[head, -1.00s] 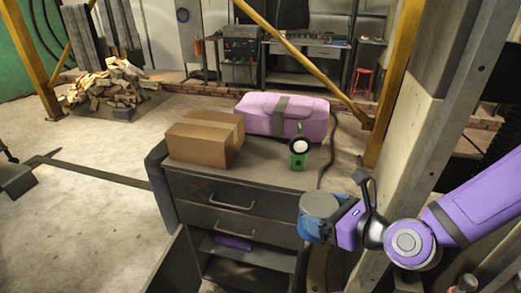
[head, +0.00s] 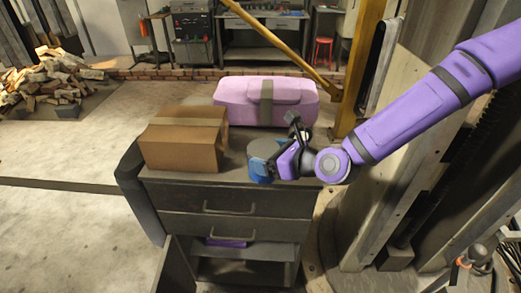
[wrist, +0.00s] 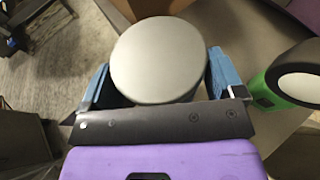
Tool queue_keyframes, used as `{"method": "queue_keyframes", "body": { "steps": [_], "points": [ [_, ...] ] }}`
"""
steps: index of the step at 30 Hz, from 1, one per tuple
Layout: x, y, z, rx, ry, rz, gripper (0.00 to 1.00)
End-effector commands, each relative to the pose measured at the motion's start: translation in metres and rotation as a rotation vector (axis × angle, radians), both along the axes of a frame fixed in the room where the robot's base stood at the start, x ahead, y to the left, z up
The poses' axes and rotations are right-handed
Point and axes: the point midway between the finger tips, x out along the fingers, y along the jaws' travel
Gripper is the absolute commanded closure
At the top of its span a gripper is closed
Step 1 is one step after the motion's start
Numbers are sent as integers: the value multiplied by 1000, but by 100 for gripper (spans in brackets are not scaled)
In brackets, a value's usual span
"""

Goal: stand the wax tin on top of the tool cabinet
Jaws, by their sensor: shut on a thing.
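The wax tin (head: 264,148) is a round can with a plain grey lid. It also fills the middle of the wrist view (wrist: 158,60), lid facing the camera. My gripper (head: 262,170) is shut on it, one blue finger on each side. The tool cabinet (head: 180,197) is dark grey, with two handled drawers above an open shelf. In the head view the tin appears upright at the right part of the cabinet top, right of the cardboard box. I cannot tell whether its base touches the top; the base is hidden by the fingers.
On the cabinet top are a cardboard box (head: 180,145) at left and a pink case (head: 265,103) at the back. A green and white device (wrist: 292,82) stands close right of my gripper in the wrist view. A yellow post (head: 358,70) rises behind right.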

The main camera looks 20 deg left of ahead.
Motion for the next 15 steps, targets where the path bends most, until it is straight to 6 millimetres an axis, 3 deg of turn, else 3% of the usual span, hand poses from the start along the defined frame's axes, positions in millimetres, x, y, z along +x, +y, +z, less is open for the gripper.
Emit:
{"method": "queue_keyframes", "body": {
  "steps": [7,15],
  "points": [
    [44,31,-4,2,-4,0,49],
    [62,42,-8,0,0,0,49]
  ]
}}
